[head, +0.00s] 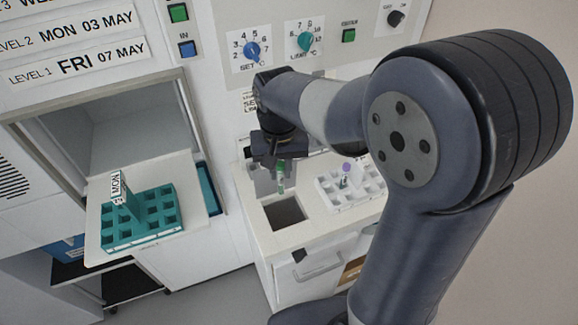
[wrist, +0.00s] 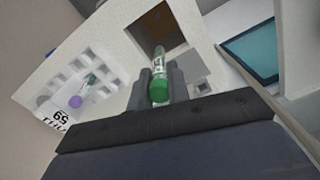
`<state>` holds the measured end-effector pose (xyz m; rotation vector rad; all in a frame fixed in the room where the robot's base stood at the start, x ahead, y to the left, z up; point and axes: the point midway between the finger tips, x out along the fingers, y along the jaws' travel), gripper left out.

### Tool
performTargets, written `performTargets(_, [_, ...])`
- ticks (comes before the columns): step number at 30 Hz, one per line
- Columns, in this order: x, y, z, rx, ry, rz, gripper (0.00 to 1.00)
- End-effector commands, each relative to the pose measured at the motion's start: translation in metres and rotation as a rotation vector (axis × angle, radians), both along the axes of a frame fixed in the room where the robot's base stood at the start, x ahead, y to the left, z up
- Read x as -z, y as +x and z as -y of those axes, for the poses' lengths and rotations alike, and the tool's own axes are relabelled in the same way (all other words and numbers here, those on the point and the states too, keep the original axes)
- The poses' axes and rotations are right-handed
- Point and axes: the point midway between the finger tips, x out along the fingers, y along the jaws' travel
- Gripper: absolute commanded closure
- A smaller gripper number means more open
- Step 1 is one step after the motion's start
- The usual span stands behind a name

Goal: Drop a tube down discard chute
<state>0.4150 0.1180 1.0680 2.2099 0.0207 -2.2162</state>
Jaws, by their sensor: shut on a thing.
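My gripper (head: 281,172) is shut on a green-capped tube (head: 281,184), which hangs roughly upright below the fingers. In the wrist view the green cap of the tube (wrist: 159,91) sits between the two dark fingers (wrist: 159,88). The discard chute is a dark square opening (head: 286,212) in the white counter top. In the head view the tube shows just above and behind the opening. In the wrist view the opening (wrist: 156,24) lies beyond the tube's far end. Whether the tube's tip is over the opening or short of its edge I cannot tell.
A white rack (head: 338,194) with a purple-capped tube (head: 346,169) stands right of the chute on the counter. A teal rack (head: 143,234) with a MON sign (head: 117,187) sits on a shelf at the left. The control panel wall (head: 282,75) rises behind my gripper.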

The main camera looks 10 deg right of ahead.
Motion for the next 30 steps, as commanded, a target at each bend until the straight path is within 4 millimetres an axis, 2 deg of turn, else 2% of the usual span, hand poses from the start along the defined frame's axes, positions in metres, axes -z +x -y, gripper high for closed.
performTargets(3, [0.018,-0.004,0.001,0.000,-0.001,-0.002,0.95])
performTargets(14, [0.044,-0.005,0.001,0.000,0.000,0.001,0.95])
performTargets(24, [0.084,-0.005,0.001,0.000,0.000,0.001,0.95])
performTargets(30, [0.101,-0.005,0.001,0.000,0.000,0.001,0.95])
